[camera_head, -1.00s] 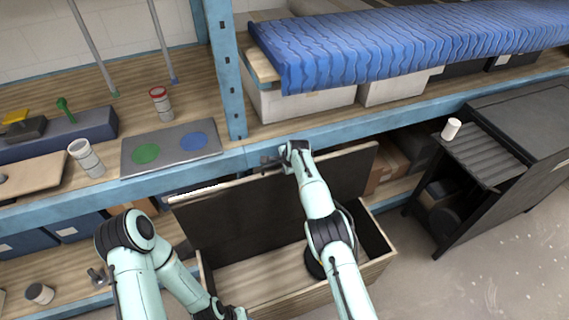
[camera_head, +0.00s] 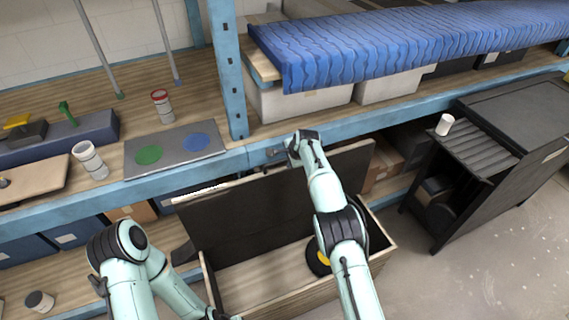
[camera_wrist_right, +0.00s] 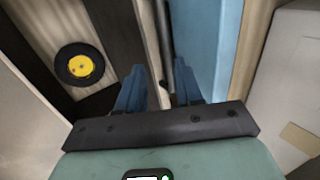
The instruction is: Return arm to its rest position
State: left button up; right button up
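My right arm reaches up across the middle of the head view. Its gripper (camera_head: 277,152) is at the top edge of the raised dark lid (camera_head: 245,205) of a wooden chest (camera_head: 270,278). My left arm is folded at the lower left of the head view. Its forearm runs down to the bottom edge, where its gripper is cut off.
A black disc with a yellow centre (camera_wrist_right: 80,66) lies in the chest. The blue shelf beam (camera_head: 345,132) runs close behind my right gripper. A dark cabinet (camera_head: 500,150) with a white cup (camera_head: 445,124) on top stands right. Floor (camera_head: 490,260) is clear at lower right.

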jog(key=shift+s+d+r, duration=0.1)
jog(key=shift+s+r, duration=0.1)
jog(key=shift+r, duration=0.3)
jog(key=s+d+f+g, duration=0.1)
jog(key=s+d+f, duration=0.15)
jog(key=f, duration=0.25)
jog(key=s+d+f+n+h, duration=0.1)
jog(key=s+d+f, duration=0.1)
jog(key=d+f, duration=0.25)
jog(key=s+d+f+g, duration=0.1)
jog(key=s+d+f, duration=0.15)
jog(key=f, duration=0.25)
jog(key=s+d+f+n+g, duration=0.2)
jog(key=s+d+f+n, duration=0.15)
jog(key=s+f, duration=0.95)
jog(key=s+a+n+g+y, duration=0.1)
jog(key=s+a+n, duration=0.1)
jog(key=s, duration=1.3)
jog(key=s+a+r+n+g+y, duration=0.1)
jog(key=s+a+n, duration=0.2)
jog(key=s, duration=1.2)
jog(key=shift+a+r+n+y, duration=0.2)
jog(key=shift+a+n+y, duration=0.15)
jog(key=shift+a, duration=0.25)
jog(key=shift+d, duration=0.1)
